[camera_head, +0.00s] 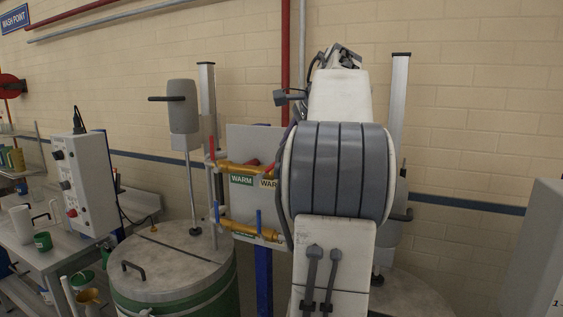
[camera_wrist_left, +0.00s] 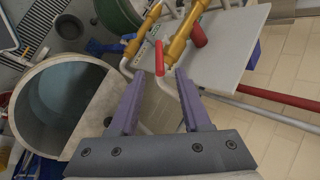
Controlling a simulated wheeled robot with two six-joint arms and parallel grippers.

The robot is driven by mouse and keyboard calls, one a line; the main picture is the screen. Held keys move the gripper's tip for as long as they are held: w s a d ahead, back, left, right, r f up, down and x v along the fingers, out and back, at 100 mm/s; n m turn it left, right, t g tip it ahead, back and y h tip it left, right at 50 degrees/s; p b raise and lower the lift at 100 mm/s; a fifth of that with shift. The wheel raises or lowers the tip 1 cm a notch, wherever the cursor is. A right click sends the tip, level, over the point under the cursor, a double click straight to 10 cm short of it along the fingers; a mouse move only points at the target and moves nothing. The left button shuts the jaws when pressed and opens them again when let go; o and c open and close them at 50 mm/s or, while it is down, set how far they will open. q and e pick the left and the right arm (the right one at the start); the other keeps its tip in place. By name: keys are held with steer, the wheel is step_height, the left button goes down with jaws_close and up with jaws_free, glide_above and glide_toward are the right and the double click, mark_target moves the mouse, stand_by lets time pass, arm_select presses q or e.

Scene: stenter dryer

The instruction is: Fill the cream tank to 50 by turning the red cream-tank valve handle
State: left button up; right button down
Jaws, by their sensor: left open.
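A red valve handle (camera_wrist_left: 159,58) stands on brass pipework (camera_wrist_left: 178,42) in the left wrist view. My left gripper (camera_wrist_left: 159,74) is open, its two purple-grey fingers on either side of the handle's line of sight; I cannot tell whether they touch it. My own arm hides part of this pipework and the left gripper there. A half-covered round tank (camera_wrist_left: 88,68) shows in the wrist view. No level reading is legible. My right gripper is out of view.
Blue handles (camera_head: 216,212) sit on the lower brass pipe. A lidded green tank (camera_head: 172,265) stands at left in the head view, below a grey mixer (camera_head: 183,107). A control box (camera_head: 85,185) stands on the left bench. A grey cabinet (camera_head: 535,250) is at far right.

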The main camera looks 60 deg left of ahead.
arm_select(q)
steer(key=shift+v, duration=1.5)
stand_by(2.8)
